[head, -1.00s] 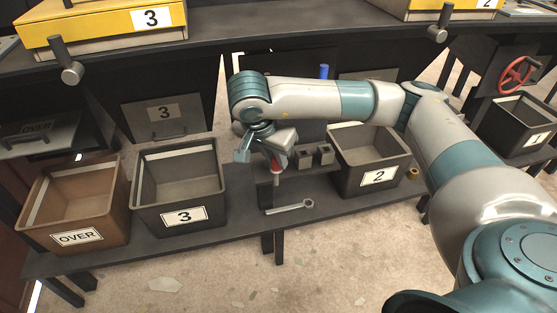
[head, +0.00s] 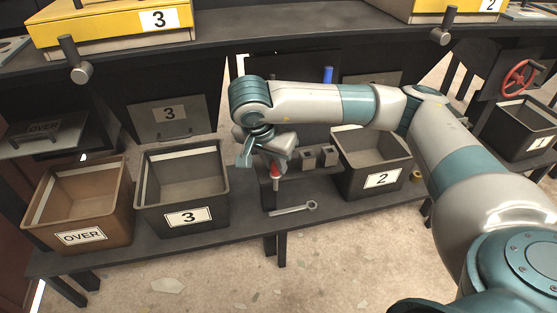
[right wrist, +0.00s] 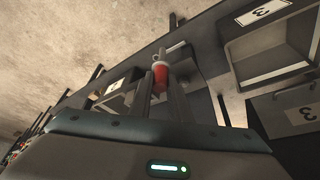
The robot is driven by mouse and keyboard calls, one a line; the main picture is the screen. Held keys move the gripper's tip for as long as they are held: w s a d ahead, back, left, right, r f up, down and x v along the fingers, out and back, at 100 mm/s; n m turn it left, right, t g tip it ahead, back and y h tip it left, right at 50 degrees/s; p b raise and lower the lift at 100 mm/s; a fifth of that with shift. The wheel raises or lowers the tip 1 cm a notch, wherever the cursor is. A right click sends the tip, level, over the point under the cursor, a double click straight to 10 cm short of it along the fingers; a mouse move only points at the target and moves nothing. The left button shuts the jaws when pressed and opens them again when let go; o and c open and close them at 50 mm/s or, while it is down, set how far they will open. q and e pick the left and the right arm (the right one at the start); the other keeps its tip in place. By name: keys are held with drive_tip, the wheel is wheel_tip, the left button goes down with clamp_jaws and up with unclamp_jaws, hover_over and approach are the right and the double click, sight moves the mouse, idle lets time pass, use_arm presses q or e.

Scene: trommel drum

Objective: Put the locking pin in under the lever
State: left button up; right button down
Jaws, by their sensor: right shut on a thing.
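My right gripper (head: 272,161) is above the low shelf, between bin 3 and bin 2. It is shut on a red-handled piece, which I take to be the locking pin (head: 275,172). In the right wrist view the red handle with a pale collar (right wrist: 160,76) sits between the fingertips. Its lower end is hard to make out, and I cannot tell whether it touches the shelf. An upright blue grip (head: 327,75) stands behind my right arm; it may be the lever, but its lower part is hidden. My left gripper is not in view.
The low shelf (head: 240,222) carries a spanner (head: 293,209), small grey blocks (head: 328,155), bin 3 (head: 150,216), bin 2 (head: 350,188) and the brown OVER bin (head: 45,225). A red handwheel (head: 521,77) is at the right. Yellow trays (head: 110,27) stand above.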

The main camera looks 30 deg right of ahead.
drive_tip(key=a+r+n+t+y, duration=0.1)
drive_tip(key=a+n+t+y, duration=0.1)
drive_tip(key=a+n, duration=0.7)
drive_tip(key=shift+r+n+y, duration=0.25)
drive_tip(key=shift+n+y, duration=0.65)
drive_tip(key=shift+n, duration=0.5)
